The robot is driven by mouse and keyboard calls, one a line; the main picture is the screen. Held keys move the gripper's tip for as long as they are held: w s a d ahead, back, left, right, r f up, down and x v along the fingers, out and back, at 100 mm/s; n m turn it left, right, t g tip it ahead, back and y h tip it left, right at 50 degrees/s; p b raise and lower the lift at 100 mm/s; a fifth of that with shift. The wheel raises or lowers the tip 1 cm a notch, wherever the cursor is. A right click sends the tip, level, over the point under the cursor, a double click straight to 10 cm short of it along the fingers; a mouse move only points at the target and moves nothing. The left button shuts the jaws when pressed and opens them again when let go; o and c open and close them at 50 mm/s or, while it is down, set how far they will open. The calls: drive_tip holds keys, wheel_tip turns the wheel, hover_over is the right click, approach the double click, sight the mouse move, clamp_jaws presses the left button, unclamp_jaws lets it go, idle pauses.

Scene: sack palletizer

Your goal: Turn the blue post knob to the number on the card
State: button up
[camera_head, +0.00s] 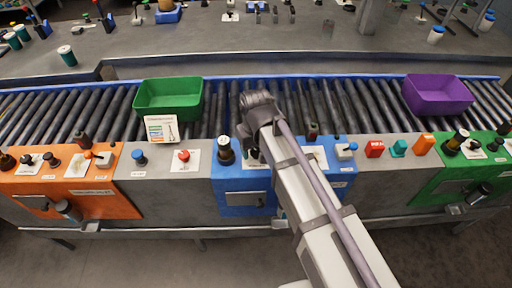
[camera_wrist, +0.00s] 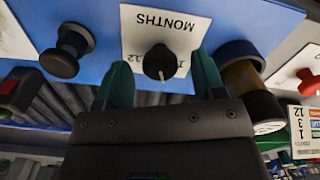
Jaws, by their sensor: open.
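The blue post (camera_head: 225,182) is a blue panel at the front middle of the conveyor; its face fills the top of the wrist view (camera_wrist: 98,22). Its knob (camera_wrist: 160,62) is black and round with a white pointer line, on a white plate (camera_wrist: 150,22) marked MONTHS, seen upside down. Part of the scale, with a 12, shows beside it. My gripper (camera_wrist: 163,78) is open, its two teal fingers on either side of the knob; contact cannot be told. My arm hides the knob in the head view. The card (camera_head: 162,130) stands left of the post; its small figures in the wrist view (camera_wrist: 300,122) include 12, 3 and 1.
A black-topped knob with a brass body (camera_wrist: 243,72) stands close beside my gripper, and a black button (camera_wrist: 68,50) is on the other side. A green bin (camera_head: 168,100) and a purple bin (camera_head: 438,95) sit on the rollers. Orange (camera_head: 105,205) and green (camera_head: 430,190) posts flank the blue one.

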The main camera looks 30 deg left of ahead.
sight(256, 151)
wheel_tip(256, 151, up, 11)
drive_tip(key=p, duration=1)
drive_tip(key=shift+f, duration=0.2)
drive_tip(key=w+d+m, duration=0.2)
drive_tip(key=d+m, duration=0.3)
drive_tip(key=d, duration=1.8)
drive_tip(key=w+d+m, duration=0.3)
drive_tip(key=d+m, duration=0.3)
drive_tip(key=d, duration=1.6)
drive_tip(key=shift+w+d, duration=0.25)
drive_tip(key=shift+d, duration=0.15)
drive_tip(key=shift+c, duration=0.3)
